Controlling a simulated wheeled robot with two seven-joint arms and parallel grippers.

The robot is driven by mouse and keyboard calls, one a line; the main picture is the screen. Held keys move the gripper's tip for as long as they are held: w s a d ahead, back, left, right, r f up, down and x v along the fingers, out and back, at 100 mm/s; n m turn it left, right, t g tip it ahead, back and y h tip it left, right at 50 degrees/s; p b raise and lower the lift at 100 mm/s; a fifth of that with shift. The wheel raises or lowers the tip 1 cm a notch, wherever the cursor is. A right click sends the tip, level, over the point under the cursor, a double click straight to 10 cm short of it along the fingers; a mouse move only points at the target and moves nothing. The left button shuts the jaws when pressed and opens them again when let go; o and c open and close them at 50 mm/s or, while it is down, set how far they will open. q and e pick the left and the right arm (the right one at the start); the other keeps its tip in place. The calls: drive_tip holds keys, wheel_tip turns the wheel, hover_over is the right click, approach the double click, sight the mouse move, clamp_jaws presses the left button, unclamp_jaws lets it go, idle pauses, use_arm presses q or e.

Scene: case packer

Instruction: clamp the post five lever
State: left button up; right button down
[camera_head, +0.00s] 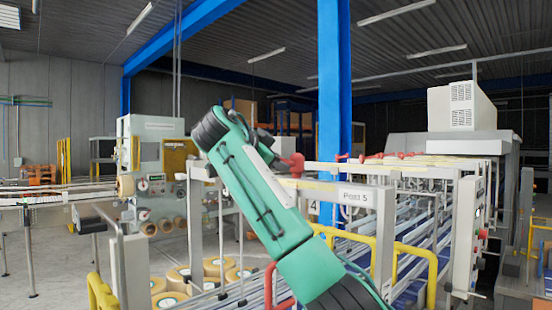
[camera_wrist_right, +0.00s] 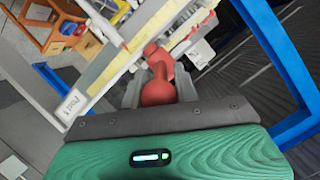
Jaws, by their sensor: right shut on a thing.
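In the right wrist view, the fingers of my right gripper (camera_wrist_right: 158,84) stand on either side of a red rounded lever knob (camera_wrist_right: 157,92) and are shut on it. More red lever parts (camera_wrist_right: 158,60) show just beyond the fingertips. A pale plate (camera_wrist_right: 73,103) on the left of that view has a tilted label that seems to read Post 5. In the head view, the Post 5 label (camera_head: 356,196) is on a pale crossbar right of my green right arm. A red lever part (camera_head: 294,163) shows beside the arm. My left gripper is not in view.
Rails and red-topped levers (camera_head: 400,155) line the machine on the right. Yellow guard rails (camera_head: 420,258) stand in front. A blue column (camera_head: 335,90) rises behind. Rolls of tape (camera_head: 218,268) stand at lower left, below a pale machine (camera_head: 155,150).

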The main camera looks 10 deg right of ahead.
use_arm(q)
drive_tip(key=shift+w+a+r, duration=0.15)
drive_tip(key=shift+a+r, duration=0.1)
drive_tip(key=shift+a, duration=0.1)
use_arm(e)
drive_tip(key=shift+w+a+r+m+g+h, duration=0.15)
drive_tip(key=shift+m+g+h, duration=0.15)
drive_tip(key=c, duration=1.4)
unclamp_jaws()
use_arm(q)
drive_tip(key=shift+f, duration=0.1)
use_arm(e)
drive_tip(key=shift+o, duration=0.2)
